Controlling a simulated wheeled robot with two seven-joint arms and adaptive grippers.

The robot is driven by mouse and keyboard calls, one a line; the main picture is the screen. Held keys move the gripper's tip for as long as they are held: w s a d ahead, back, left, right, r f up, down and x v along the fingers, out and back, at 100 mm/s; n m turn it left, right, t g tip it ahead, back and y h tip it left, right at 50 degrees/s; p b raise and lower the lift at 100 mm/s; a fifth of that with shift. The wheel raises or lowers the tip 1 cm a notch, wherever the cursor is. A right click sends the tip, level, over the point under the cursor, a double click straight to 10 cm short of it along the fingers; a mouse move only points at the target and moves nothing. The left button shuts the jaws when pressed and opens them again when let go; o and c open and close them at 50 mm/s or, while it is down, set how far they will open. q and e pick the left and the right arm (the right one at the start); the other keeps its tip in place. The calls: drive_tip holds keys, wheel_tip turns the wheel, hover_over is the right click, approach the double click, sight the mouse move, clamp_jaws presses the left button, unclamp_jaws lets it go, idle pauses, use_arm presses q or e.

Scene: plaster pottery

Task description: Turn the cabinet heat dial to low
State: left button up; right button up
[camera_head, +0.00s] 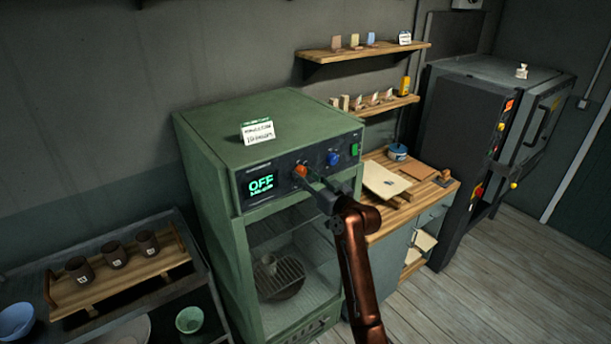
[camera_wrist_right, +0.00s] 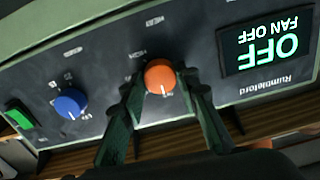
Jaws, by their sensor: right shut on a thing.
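The green cabinet (camera_head: 215,150) stands in the middle of the head view with a dark control panel across its top front. The orange dial (camera_head: 300,170) is on the panel, right of a lit display (camera_head: 261,184) that reads OFF. My right gripper (camera_head: 312,178) is at the orange dial, its fingers on either side of it. In the right wrist view the orange dial (camera_wrist_right: 160,77) sits between the fingertips of my right gripper (camera_wrist_right: 163,90), and the display (camera_wrist_right: 262,48) reads OFF, FAN OFF upside down. My left gripper is not in view.
A blue dial (camera_head: 334,158) and a green switch (camera_head: 354,149) are right of the orange dial. A white card (camera_head: 257,132) stands on the cabinet top. A wooden bench (camera_head: 436,190) is to the right; a rack with dark cups (camera_head: 114,255) is at the left.

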drive_tip(key=m+p, duration=0.4)
drive_tip(key=shift+r, duration=0.2)
drive_tip(key=shift+f+m+p, duration=0.1)
drive_tip(key=shift+m+p, duration=1.7)
drive_tip(key=shift+m, duration=0.5)
drive_tip(key=o, duration=1.2)
drive_tip(key=shift+c, duration=0.2)
drive_tip(key=v, duration=1.2)
